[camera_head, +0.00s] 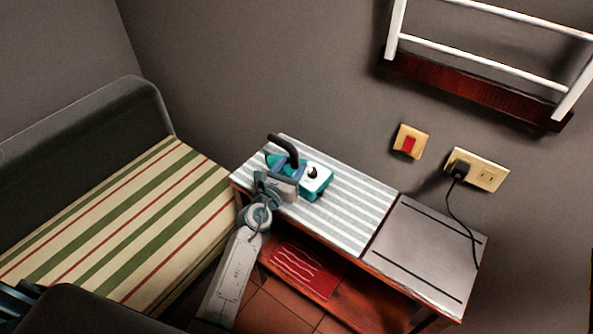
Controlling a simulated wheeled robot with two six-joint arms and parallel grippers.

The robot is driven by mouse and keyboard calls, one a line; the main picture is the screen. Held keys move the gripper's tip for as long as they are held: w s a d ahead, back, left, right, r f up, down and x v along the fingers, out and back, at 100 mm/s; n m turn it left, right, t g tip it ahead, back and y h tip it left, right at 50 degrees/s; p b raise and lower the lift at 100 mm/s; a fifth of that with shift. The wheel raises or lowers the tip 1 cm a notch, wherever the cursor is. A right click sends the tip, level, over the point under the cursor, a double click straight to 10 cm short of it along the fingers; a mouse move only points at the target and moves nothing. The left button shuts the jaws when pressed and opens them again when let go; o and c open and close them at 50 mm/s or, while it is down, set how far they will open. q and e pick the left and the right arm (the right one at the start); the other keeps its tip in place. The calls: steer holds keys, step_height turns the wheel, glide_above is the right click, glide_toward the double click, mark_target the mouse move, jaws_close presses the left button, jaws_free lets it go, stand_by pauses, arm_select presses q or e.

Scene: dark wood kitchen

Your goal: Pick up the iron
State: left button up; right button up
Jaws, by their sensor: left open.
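The teal and white iron (316,181) with a dark curved handle sits on the striped cloth top (345,205) of a low wooden table, near its left end. My left gripper (283,178) is open right in front of the iron, at its left side, and hides part of its lower body. Whether the fingers touch the iron or are just short of it cannot be told. My right gripper is not in view.
A grey panel (425,250) covers the table's right part. A black plug (460,169) sits in a wall outlet, its cord hanging over the panel. A striped seat (130,230) stands at left. A white rack (480,62) hangs on the wall above.

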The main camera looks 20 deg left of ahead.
arm_select(q)
steer(key=shift+s, duration=0.1)
steer(key=shift+c, duration=0.5)
jaws_close()
stand_by(0.7)
steer(key=shift+r, duration=0.15)
